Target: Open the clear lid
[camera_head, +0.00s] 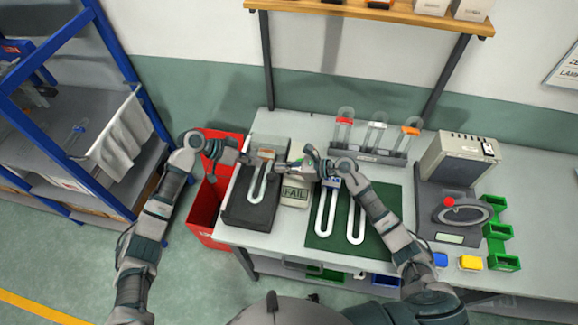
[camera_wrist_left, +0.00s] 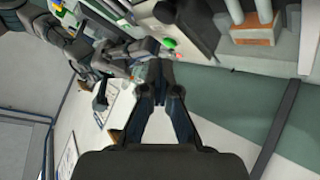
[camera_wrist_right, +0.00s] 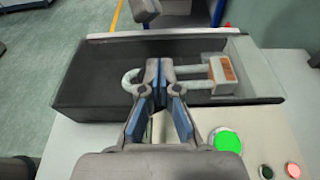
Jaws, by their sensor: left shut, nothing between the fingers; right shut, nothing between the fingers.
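The sealing machine (camera_head: 240,210) is a dark box at the left of the table. A white U-shaped tube with an orange label (camera_head: 259,180) shows inside it, also in the right wrist view (camera_wrist_right: 222,68). The clear lid's pane is hard to make out, so I cannot tell its exact position. My left gripper (camera_head: 247,158) is shut and empty at the machine's left upper edge. My right gripper (camera_head: 278,168) is shut and empty by its right edge; in the right wrist view its fingertips (camera_wrist_right: 158,68) overlap the box and tube. I cannot tell whether either touches.
A FAIL display (camera_head: 295,194) and a green button (camera_wrist_right: 227,140) sit right of the box. A green mat (camera_head: 342,215) with U-tubes, a tube rack (camera_head: 374,154) and a tester (camera_head: 455,195) stand further right. A red bin (camera_head: 205,205) stands left of the table.

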